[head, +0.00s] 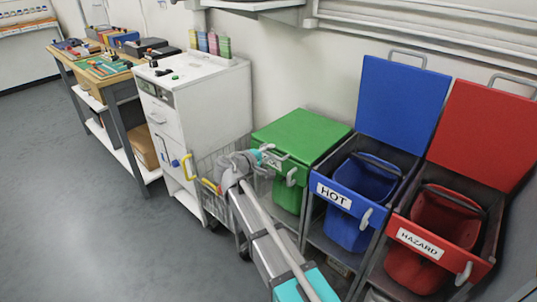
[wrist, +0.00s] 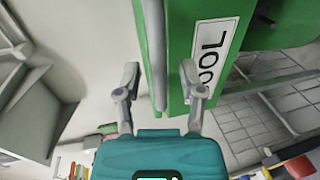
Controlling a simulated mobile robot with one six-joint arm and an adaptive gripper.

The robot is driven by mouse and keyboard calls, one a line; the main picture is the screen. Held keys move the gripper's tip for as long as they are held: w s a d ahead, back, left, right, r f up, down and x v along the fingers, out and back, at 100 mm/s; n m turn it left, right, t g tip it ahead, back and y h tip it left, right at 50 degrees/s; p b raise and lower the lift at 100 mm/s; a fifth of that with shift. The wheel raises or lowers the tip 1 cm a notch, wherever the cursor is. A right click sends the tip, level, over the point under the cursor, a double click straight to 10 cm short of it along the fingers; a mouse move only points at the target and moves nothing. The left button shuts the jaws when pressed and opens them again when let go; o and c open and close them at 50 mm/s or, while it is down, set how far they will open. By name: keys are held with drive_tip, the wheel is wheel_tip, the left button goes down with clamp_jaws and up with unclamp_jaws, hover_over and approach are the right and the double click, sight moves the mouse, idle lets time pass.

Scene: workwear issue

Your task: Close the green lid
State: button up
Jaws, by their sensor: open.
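The green lid (head: 302,134) lies flat, or very nearly so, over the left bin in the head view. I cannot tell whether it is fully seated. A grey handle runs along its front edge. The green bin front (head: 286,193) is below it, its label partly hidden by my arm. My gripper (head: 264,160) is open at the lid's front left edge. In the wrist view my open fingers (wrist: 160,88) are on either side of the end of a grey bar (wrist: 155,55), beside the green front with its white label (wrist: 210,48). Contact is unclear.
The blue lid (head: 402,101) and red lid (head: 483,134) stand upright behind their open bins to the right. A white cabinet (head: 212,110) and a wire basket (head: 212,188) stand close on the left. A cluttered workbench (head: 100,80) is further left. Floor (head: 90,230) at front left is clear.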

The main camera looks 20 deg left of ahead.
clamp_jaws()
idle(0.5)
